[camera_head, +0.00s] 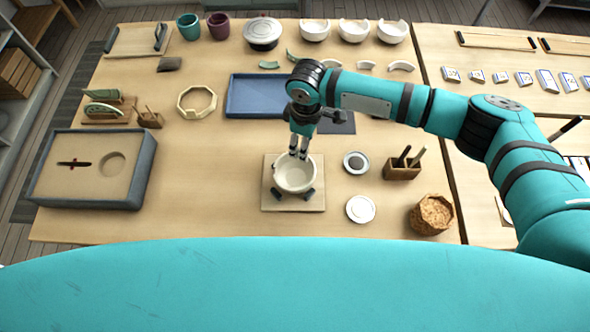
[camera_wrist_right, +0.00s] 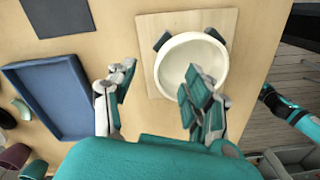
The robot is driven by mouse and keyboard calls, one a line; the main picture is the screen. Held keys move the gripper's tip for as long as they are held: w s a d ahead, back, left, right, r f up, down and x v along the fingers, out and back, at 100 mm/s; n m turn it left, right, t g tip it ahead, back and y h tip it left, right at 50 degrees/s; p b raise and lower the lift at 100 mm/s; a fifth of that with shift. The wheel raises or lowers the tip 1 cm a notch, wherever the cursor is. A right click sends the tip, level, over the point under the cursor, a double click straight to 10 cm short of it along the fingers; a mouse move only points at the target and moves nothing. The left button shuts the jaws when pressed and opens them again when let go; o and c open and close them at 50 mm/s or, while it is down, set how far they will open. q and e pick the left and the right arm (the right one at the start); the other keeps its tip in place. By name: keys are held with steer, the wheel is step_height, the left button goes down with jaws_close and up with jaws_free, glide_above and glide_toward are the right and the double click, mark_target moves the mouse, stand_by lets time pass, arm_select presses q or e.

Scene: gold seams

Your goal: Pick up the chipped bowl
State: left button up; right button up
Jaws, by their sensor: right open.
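A cream-white bowl (camera_head: 294,178) rests upright on dark supports on a square wooden board (camera_head: 268,203) near the table's front middle. It also shows in the right wrist view (camera_wrist_right: 172,68). I cannot make out a clear chip in its rim. My right gripper (camera_head: 299,155) points down at the bowl's far rim. In the right wrist view the right gripper (camera_wrist_right: 160,88) is open and empty; one finger covers part of the bowl and the other is over bare table beside the board. I cannot tell whether a finger touches the rim. My left gripper is not seen.
Three white bowls (camera_head: 353,31) stand at the back. A blue tray (camera_head: 233,110) lies behind the board. A small dish (camera_head: 356,162), a white plate (camera_head: 360,209), a wooden tool holder (camera_head: 402,171) and a woven basket (camera_head: 431,215) stand right.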

mark_target(295, 174)
steer(key=shift+a+f, duration=0.1)
steer(key=shift+f, duration=0.35)
steer(key=f, duration=0.1)
steer(key=f+p, duration=0.1)
steer(key=f, duration=0.1)
steer(key=f+p, duration=0.1)
steer(key=shift+s+a+f, duration=0.2)
steer(key=shift+s+a, duration=0.05)
steer(key=shift+f, duration=0.3)
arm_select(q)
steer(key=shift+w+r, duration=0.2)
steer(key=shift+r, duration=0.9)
arm_select(e)
jaws_close()
steer(key=shift+r, duration=0.15)
